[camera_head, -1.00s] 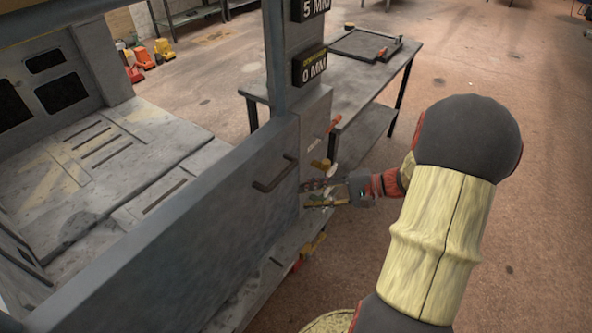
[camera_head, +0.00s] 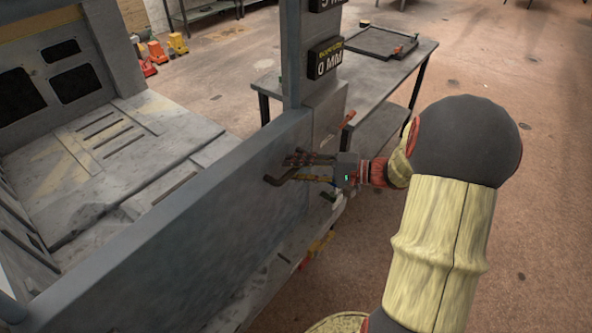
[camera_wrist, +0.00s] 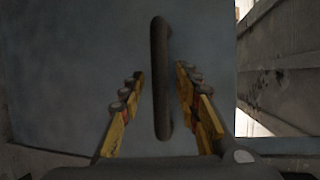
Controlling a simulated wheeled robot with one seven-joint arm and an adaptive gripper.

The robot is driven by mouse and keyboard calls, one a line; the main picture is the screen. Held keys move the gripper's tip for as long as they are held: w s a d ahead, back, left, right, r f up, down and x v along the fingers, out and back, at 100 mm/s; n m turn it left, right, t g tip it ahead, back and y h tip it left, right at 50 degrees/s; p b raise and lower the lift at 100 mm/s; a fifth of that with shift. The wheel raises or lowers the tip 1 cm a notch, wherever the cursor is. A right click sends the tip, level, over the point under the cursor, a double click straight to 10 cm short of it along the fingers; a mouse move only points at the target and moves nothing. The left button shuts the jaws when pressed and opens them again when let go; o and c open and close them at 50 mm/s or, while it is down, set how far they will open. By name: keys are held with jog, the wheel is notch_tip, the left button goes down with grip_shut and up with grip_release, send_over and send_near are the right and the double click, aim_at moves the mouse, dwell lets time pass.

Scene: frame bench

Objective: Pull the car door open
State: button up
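The car door (camera_head: 190,225) is a grey panel running across the lower left of the head view, in line with the frame post. Its dark bar handle (camera_head: 272,181) sits near the door's right end, partly hidden by my gripper (camera_head: 300,169). In the wrist view the handle (camera_wrist: 161,80) stands upright between the two fingers of my gripper (camera_wrist: 160,82). The fingers are open, with a gap on both sides of the handle. The door face (camera_wrist: 60,80) fills most of the wrist view behind them.
A grey post (camera_head: 291,60) with dark number signs (camera_head: 325,57) rises beside the door. A metal table (camera_head: 385,75) with a dark tray (camera_head: 381,41) stands behind it. The grey car floor (camera_head: 90,160) lies left of the door. Brown floor (camera_head: 540,180) is open at right.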

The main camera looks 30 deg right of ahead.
jog(key=shift+c, duration=1.4)
grip_shut()
